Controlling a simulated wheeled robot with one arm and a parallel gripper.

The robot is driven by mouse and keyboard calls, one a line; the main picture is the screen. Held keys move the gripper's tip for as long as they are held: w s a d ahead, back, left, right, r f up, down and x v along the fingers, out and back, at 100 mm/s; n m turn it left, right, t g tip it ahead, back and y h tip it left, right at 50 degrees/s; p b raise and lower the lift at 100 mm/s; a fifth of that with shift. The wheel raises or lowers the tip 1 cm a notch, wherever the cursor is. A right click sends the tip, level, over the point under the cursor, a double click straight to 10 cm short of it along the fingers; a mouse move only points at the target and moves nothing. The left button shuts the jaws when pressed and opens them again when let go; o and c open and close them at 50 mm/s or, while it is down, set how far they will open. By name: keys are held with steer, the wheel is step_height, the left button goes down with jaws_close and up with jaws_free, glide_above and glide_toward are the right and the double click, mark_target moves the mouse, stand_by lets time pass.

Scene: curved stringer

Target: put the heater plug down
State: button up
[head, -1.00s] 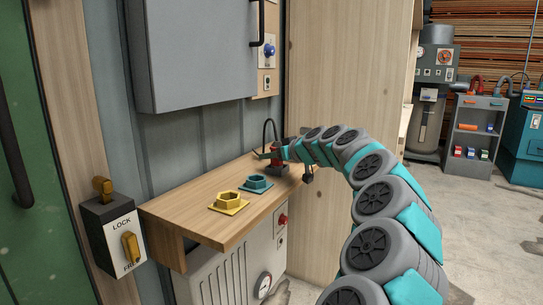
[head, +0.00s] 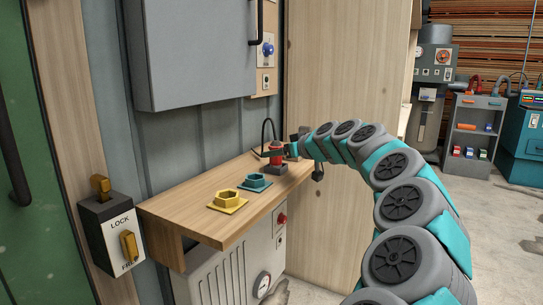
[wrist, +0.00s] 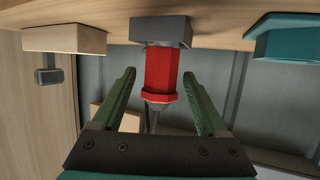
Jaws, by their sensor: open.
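The red heater plug (head: 276,153) stands upright in a dark grey block (head: 275,170) at the far end of the wooden shelf. In the wrist view, which looks upside down, the plug (wrist: 162,72) hangs from the grey block (wrist: 161,29). My gripper (wrist: 158,76) is open, with one green finger on each side of the plug and a visible gap on both sides. In the head view my gripper (head: 275,151) is at the plug, and its fingers are small and partly hidden.
A teal hexagonal socket (head: 254,182) and a yellow one (head: 228,200) sit nearer on the wooden shelf (head: 190,207). A black cable loop (head: 268,124) rises behind the plug. A wooden panel (head: 330,80) stands beyond the shelf's far end.

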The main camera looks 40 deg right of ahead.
steer(key=v, duration=0.8)
steer(key=shift+b, duration=0.4)
